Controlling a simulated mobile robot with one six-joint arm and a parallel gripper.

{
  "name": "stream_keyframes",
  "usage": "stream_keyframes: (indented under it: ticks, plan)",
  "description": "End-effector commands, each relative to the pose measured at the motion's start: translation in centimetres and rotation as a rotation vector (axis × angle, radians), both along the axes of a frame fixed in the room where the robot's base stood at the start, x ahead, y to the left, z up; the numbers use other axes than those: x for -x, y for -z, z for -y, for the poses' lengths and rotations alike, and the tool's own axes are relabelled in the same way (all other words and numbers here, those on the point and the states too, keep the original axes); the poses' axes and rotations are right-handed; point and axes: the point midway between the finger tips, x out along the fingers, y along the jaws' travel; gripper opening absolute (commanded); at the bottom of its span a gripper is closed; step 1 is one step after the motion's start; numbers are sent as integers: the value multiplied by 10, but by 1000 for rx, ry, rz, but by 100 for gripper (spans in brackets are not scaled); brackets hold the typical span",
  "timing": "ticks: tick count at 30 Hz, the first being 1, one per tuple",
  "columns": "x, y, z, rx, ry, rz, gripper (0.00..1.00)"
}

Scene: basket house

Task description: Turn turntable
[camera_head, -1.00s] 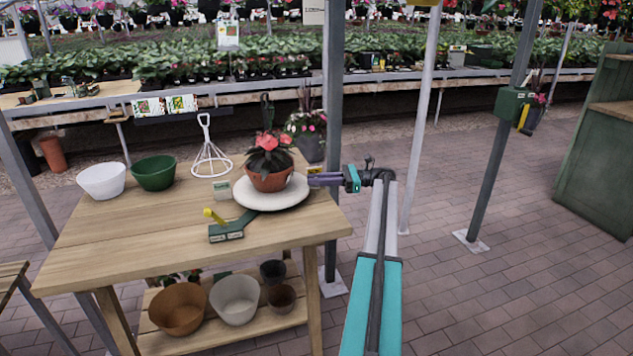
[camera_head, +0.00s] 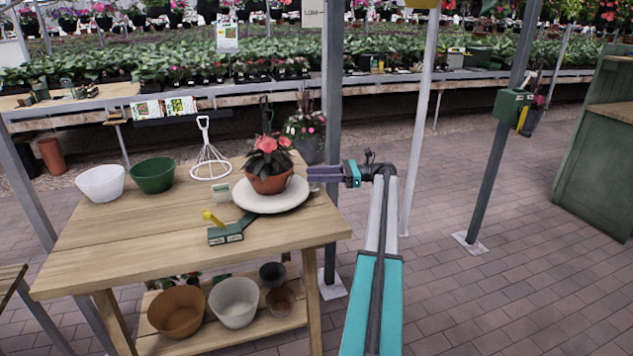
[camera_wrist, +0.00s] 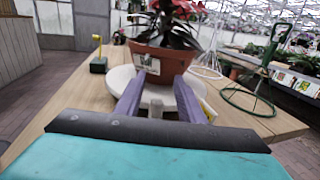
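The turntable (camera_head: 270,203) is a white round disc on the wooden table. A terracotta pot (camera_head: 268,184) with a pink-red flowering plant stands on it. My gripper (camera_head: 309,174) is at the disc's right edge, with its purple fingers pointing left toward the pot. In the wrist view, the two fingers (camera_wrist: 158,88) are apart, with the disc (camera_wrist: 118,80) and the pot (camera_wrist: 168,67) beyond them. A short grey peg (camera_wrist: 156,106) shows between the fingers. A white label (camera_wrist: 148,64) on the pot faces my gripper. I cannot tell whether the fingers touch anything.
A green block with a yellow lever (camera_head: 225,234) sits in front of the disc. A white wire stand (camera_head: 208,160), a green bowl (camera_head: 153,175) and a white bowl (camera_head: 101,183) stand behind and left. A grey post (camera_head: 333,130) rises close behind my gripper.

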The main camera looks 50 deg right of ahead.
Motion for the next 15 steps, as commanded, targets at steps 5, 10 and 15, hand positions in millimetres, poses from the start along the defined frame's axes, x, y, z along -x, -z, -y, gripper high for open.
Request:
stream_keyframes:
  ticks: [5, 10, 15]
  plan:
    - [12, -6, -11, -1, 1, -1, 36]
    - [23, -8, -22, -1, 0, -1, 36]
    - [34, -9, -34, -1, -2, -1, 36]
